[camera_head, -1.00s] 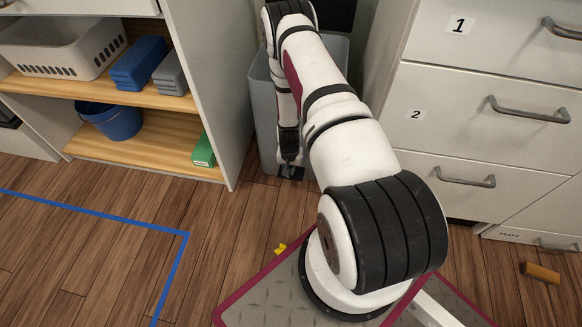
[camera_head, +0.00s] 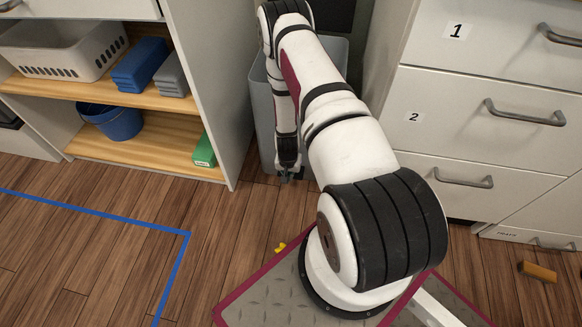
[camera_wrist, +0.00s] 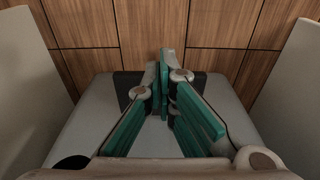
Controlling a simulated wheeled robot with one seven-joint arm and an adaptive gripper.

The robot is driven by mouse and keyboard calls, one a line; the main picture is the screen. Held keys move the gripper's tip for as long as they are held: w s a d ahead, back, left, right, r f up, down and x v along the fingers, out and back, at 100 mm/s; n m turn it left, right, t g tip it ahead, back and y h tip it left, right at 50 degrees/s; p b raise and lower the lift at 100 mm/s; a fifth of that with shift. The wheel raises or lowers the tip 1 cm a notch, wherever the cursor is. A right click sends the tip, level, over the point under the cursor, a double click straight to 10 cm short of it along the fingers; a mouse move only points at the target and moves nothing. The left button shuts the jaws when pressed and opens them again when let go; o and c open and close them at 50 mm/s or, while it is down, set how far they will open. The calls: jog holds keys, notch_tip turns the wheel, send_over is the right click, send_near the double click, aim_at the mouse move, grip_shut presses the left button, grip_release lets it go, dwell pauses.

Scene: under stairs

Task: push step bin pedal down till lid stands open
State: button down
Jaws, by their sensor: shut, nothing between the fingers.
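The grey step bin (camera_head: 264,110) stands between the shelf and the drawer unit, partly hidden behind my arm. A dark panel (camera_head: 341,15) stands above the bin's top; my arm hides much of it, and I cannot tell whether it is the raised lid. My gripper (camera_head: 287,177) points down low at the bin's front; its green-padded fingers show in the wrist view (camera_wrist: 166,82), shut and empty. The dark pedal (camera_wrist: 130,84) shows on both sides of the fingertips. They overlap it in the picture; contact and how far it is pressed are unclear.
The open shelf (camera_head: 150,178) rises close on the left of the bin, the drawer unit (camera_head: 440,135) on the right. A green box (camera_head: 204,152) lies on the lower shelf. A small yellow piece (camera_head: 280,248) and an orange block (camera_head: 539,271) lie on the floor.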

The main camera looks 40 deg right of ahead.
notch_tip(320, 180, up, 11)
jog(key=shift+s+a+r, duration=0.2)
jog(key=shift+s+a, duration=0.15)
jog(key=shift+a, duration=0.1)
dwell(0.5)
jog(key=a+r+n+y, duration=0.15)
jog(key=a+r, duration=0.35)
jog(key=r, duration=1.1)
jog(key=a+r+n, duration=0.3)
jog(key=a+r, duration=0.3)
jog(key=r, duration=0.9)
jog(key=s+a+r+n, duration=0.3)
jog(key=s+a+r, duration=0.2)
jog(key=s+r, duration=0.6)
jog(key=s+a+r+n, duration=0.1)
jog(key=s+r, duration=0.2)
jog(key=s, duration=0.5)
jog(key=s+a+r+n, duration=0.2)
jog(key=s+r, duration=0.2)
jog(key=s, duration=0.4)
notch_tip(320, 180, up, 39)
jog(key=t+p, duration=0.3)
jog(key=p, duration=3.5)
jog(key=shift+r, duration=0.15)
